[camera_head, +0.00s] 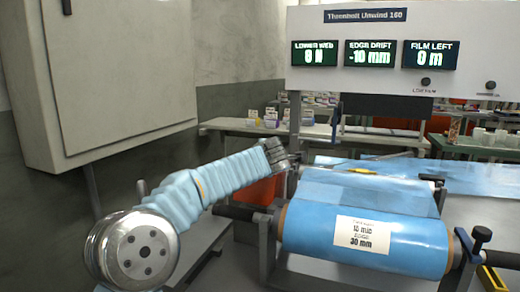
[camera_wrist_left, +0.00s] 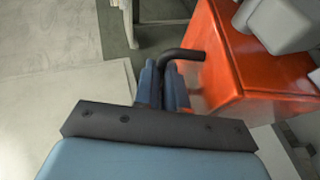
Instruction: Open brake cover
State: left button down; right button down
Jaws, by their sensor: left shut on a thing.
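My left gripper (camera_head: 277,152) reaches in from the left on a blue-sleeved arm, beside the unwind machine. In the left wrist view its two blue fingers (camera_wrist_left: 163,86) are shut on a black bent handle (camera_wrist_left: 187,54). The handle's free end curves to the right, over an orange-red box-like cover (camera_wrist_left: 222,60), which I take to be the brake cover. The handle's join to the cover is hidden. In the head view an orange-red part (camera_head: 262,189) shows below and behind my left forearm. My right gripper is not in view.
A blue film roll (camera_head: 365,236) with a white label lies on a black stand at the right. A display panel (camera_head: 375,52) stands above it. A large grey cabinet (camera_head: 120,75) hangs at the left. A green bench (camera_head: 320,130) with small containers is behind.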

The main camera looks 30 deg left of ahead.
pick_arm(q)
jog(key=shift+w+a+r+m+g+h, duration=0.2)
jog(key=shift+w+g, duration=0.25)
jog(key=shift+w, duration=0.3)
jog(key=shift+w+a+r+m+g+h, duration=0.1)
jog(key=shift+w+a+m+g+h, duration=0.1)
jog(key=shift+w+g, duration=0.45)
jog(key=shift+w+a+r+m+g+h, duration=0.1)
jog(key=shift+w+r+g+h, duration=0.15)
jog(key=shift+w, duration=0.65)
jog(key=shift+f, duration=0.1)
jog(key=c, duration=1.2)
grip_release()
jog(key=v, duration=1.3)
jog(key=shift+s+d+r, duration=0.15)
jog(key=shift+r, duration=0.15)
